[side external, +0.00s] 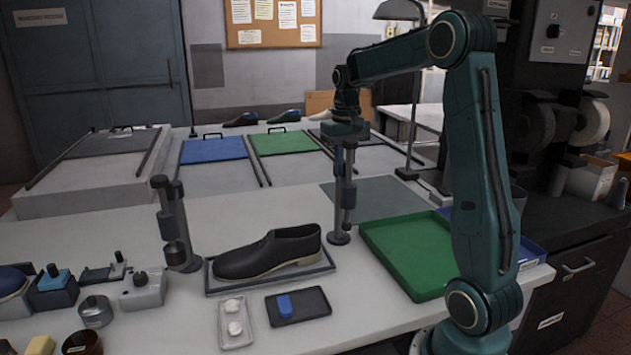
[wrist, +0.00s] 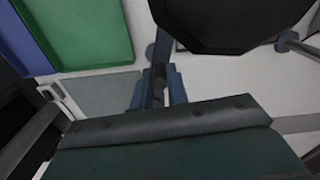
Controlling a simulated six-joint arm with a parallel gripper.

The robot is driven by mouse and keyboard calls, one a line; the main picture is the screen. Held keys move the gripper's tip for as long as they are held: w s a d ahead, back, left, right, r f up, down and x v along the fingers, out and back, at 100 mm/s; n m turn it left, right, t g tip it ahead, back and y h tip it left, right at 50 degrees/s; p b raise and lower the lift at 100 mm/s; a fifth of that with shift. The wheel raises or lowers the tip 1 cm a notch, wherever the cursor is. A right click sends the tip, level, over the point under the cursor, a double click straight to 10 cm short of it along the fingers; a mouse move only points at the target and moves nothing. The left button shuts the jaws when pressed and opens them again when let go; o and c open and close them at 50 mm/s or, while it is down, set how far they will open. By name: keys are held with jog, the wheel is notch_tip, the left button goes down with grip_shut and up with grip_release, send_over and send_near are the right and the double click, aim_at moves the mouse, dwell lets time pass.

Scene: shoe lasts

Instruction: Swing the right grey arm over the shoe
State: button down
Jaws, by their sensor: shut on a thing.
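The black shoe (side external: 268,253) with a pale sole lies on a grey tray (side external: 268,285), toe to the left. The right grey arm's post (side external: 338,205) stands just beyond the heel, with a hanging dark end piece (side external: 349,197) beside it. My gripper (side external: 346,150) is at the top of this post, shut on the right grey arm, which it largely hides in the side view. In the wrist view, the fingers (wrist: 159,92) close around a dark upright piece (wrist: 159,76). The dark shoe (wrist: 225,22) fills the upper right there. The arm is beside the shoe.
A left grey post (side external: 168,220) with a hanging pad stands by the toe. A green tray (side external: 405,250) lies to the right, and a small tray with white discs (side external: 235,340) lies in front. Blocks and jars stand at the left. A grey mat (side external: 380,195) lies flat behind.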

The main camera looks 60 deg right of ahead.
jog(key=shift+w+a+r+m, duration=0.1)
jog(key=shift+w+m, duration=0.85)
jog(key=shift+m, duration=0.65)
jog(key=shift+w+a+f+m, duration=0.1)
jog(key=shift+w+m, duration=0.85)
jog(key=shift+m, duration=0.65)
jog(key=shift+w+a+r+m, duration=0.1)
jog(key=shift+w+m, duration=0.85)
jog(key=shift+m, duration=0.65)
jog(key=c, duration=1.4)
grip_release()
jog(key=shift+o, duration=0.2)
notch_tip(320, 180, up, 14)
